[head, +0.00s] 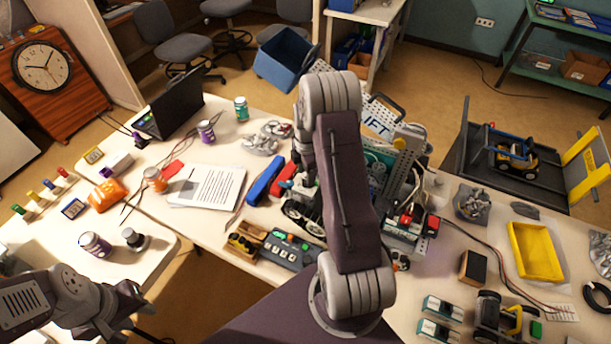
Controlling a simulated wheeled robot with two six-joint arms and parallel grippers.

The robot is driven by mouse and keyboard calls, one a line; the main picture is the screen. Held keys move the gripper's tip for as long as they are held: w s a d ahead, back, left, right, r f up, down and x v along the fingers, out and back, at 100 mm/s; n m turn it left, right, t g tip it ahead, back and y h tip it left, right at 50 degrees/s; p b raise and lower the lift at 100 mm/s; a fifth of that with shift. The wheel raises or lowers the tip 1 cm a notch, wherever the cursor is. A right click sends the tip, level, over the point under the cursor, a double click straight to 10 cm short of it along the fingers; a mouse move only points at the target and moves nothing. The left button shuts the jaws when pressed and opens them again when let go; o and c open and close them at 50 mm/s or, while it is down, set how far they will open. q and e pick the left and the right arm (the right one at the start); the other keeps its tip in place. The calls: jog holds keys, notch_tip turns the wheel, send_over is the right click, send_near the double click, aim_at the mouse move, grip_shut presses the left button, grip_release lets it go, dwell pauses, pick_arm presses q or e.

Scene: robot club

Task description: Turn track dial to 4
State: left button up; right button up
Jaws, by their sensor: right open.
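No dial with readable numbers can be made out, so I cannot tell where the track dial points. A dark control panel (290,251) with several pale keys lies near the front edge of the middle table.
A wooden tray (246,240) adjoins the panel. A blue case (265,181), papers (207,187) and small jars lie left of my right arm. A yellow tray (535,252) and a dark block (473,267) lie right. A floor gap separates the left table's front part.

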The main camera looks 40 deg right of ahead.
jog(key=shift+s+f, duration=0.2)
jog(key=shift+f, duration=0.3)
jog(key=shift+s+f, duration=0.15)
jog(key=shift+f, duration=0.3)
pick_arm(q)
jog(key=shift+s+r, duration=0.2)
jog(key=shift+r, duration=0.15)
pick_arm(e)
jog(key=shift+w+f, duration=0.1)
jog(key=shift+w, duration=0.05)
grip_shut()
